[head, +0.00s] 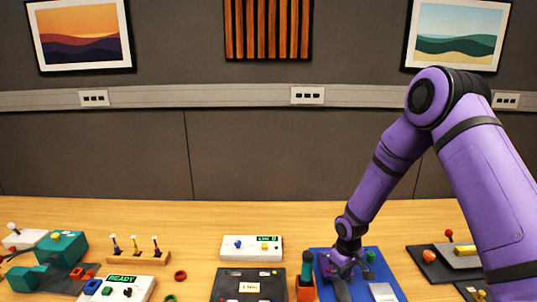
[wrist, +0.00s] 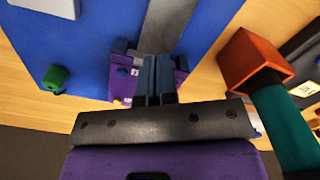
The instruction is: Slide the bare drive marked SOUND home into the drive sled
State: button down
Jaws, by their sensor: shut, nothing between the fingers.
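My gripper (wrist: 157,80) is shut and empty, with its fingertips down at a purple fixture (wrist: 124,84) on the blue board (wrist: 90,45). In the head view my gripper (head: 345,262) hides much of that fixture. A grey flat bar (wrist: 168,22) runs up to the purple fixture, just beyond the fingertips; I cannot tell whether they touch. A pale grey flat piece (wrist: 45,6) lies apart on the board; it also shows in the head view (head: 382,292). No SOUND marking is legible, so I cannot tell which piece is the drive or whether the purple fixture is the sled.
A green knob (head: 370,257) stands on the board. An orange holder (head: 305,290) with a teal handle (head: 307,263) stands close left of the board. A black panel (head: 248,285) and white READY box (head: 117,288) lie farther left. A dark tray (head: 440,265) lies right.

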jog(key=shift+s+r, duration=0.15)
jog(key=shift+r, duration=0.55)
jog(key=shift+s+r, duration=0.1)
jog(key=shift+r, duration=0.55)
jog(key=s+d+r+m+t, duration=0.1)
jog(key=s+d+r, duration=0.15)
jog(key=r, duration=0.65)
jog(key=s+d+r+m+t+h, duration=0.1)
jog(key=s+r, duration=0.2)
jog(key=r, duration=0.6)
jog(key=s+d+r+m+t, duration=0.1)
jog(key=s+d+r, duration=0.15)
jog(key=r, duration=0.75)
jog(key=s+r+m, duration=0.1)
jog(key=s+r, duration=0.3)
jog(key=s, duration=0.4)
jog(key=s+r+m+t, duration=0.1)
jog(key=s+r, duration=0.3)
jog(key=s, duration=0.4)
jog(key=s+r+m+t+y, duration=0.1)
jog(key=s+r, duration=0.3)
jog(key=s, duration=0.5)
jog(key=shift+d+r, duration=0.3)
jog(key=shift+d, duration=0.15)
jog(key=shift+w, duration=0.1)
